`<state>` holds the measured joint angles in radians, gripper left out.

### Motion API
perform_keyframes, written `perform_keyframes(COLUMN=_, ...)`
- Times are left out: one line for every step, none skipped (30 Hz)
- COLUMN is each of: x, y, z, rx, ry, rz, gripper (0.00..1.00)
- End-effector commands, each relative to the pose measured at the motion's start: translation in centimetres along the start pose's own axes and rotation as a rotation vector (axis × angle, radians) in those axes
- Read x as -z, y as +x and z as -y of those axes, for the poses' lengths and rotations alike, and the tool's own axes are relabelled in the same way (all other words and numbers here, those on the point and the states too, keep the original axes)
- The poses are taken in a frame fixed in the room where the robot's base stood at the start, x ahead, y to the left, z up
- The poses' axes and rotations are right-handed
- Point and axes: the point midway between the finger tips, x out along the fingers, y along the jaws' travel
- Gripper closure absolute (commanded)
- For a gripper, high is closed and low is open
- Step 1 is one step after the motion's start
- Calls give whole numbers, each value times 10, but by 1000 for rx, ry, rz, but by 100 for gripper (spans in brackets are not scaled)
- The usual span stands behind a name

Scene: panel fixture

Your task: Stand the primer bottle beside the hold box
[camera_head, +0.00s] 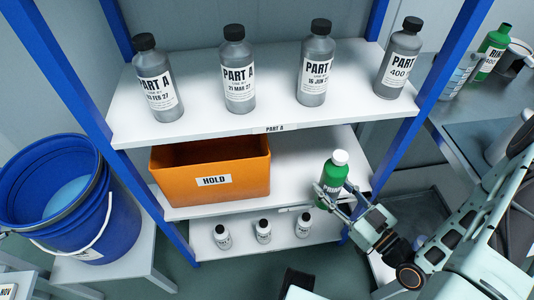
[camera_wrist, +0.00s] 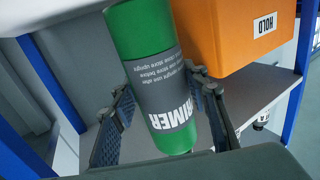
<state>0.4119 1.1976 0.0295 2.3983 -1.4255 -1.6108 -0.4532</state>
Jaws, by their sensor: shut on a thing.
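The primer bottle (camera_head: 333,172) is green with a white cap and a grey label. It is upright in the head view, to the right of the orange hold box (camera_head: 252,178), with a gap between them. My gripper (camera_head: 335,196) is shut on the bottle's lower part, with one finger on each side. In the wrist view the bottle (camera_wrist: 140,35) lies between the fingers (camera_wrist: 163,88), and the box (camera_wrist: 230,45) is beside it. I cannot tell whether the bottle's base touches the middle shelf (camera_head: 290,160).
The upper shelf (camera_head: 190,122) holds several grey PART A bottles. Blue posts (camera_head: 405,130) frame the rack. A blue bucket (camera_head: 115,235) stands at left. A bench at right holds another green bottle (camera_head: 488,55).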

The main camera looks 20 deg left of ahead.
Motion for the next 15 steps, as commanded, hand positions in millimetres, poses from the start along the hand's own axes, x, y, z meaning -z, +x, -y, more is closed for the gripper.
perform_keyframes(x=1, y=4, z=1, rx=3, ry=-1, rz=-3, gripper=93)
perform_keyframes(x=0, y=8, z=1, rx=5, ry=-1, rz=-3, gripper=93)
perform_keyframes(x=0, y=15, z=1, rx=6, ry=-2, rz=-4, gripper=93)
perform_keyframes(x=0, y=21, z=2, rx=7, ry=-2, rz=-5, gripper=93)
perform_keyframes(x=0, y=28, z=2, rx=8, ry=-2, rz=-5, gripper=93)
perform_keyframes(x=0, y=39, z=2, rx=8, ry=-2, rz=-5, gripper=93)
perform_keyframes(x=0, y=47, z=2, rx=9, ry=-4, rz=-4, gripper=93)
perform_keyframes(x=0, y=56, z=2, rx=8, ry=-3, rz=-5, gripper=93)
perform_keyframes(x=0, y=66, z=2, rx=8, ry=-2, rz=-5, gripper=93)
perform_keyframes(x=0, y=75, z=2, rx=8, ry=-3, rz=-6, gripper=93)
perform_keyframes(x=0, y=83, z=2, rx=8, ry=-3, rz=-5, gripper=93)
perform_keyframes(x=0, y=94, z=2, rx=8, ry=-3, rz=-6, gripper=93)
perform_keyframes(x=0, y=102, z=2, rx=7, ry=-4, rz=-5, gripper=93)
perform_keyframes(x=0, y=110, z=1, rx=6, ry=-4, rz=-6, gripper=93)
perform_keyframes(x=0, y=121, z=2, rx=7, ry=-3, rz=-6, gripper=93)
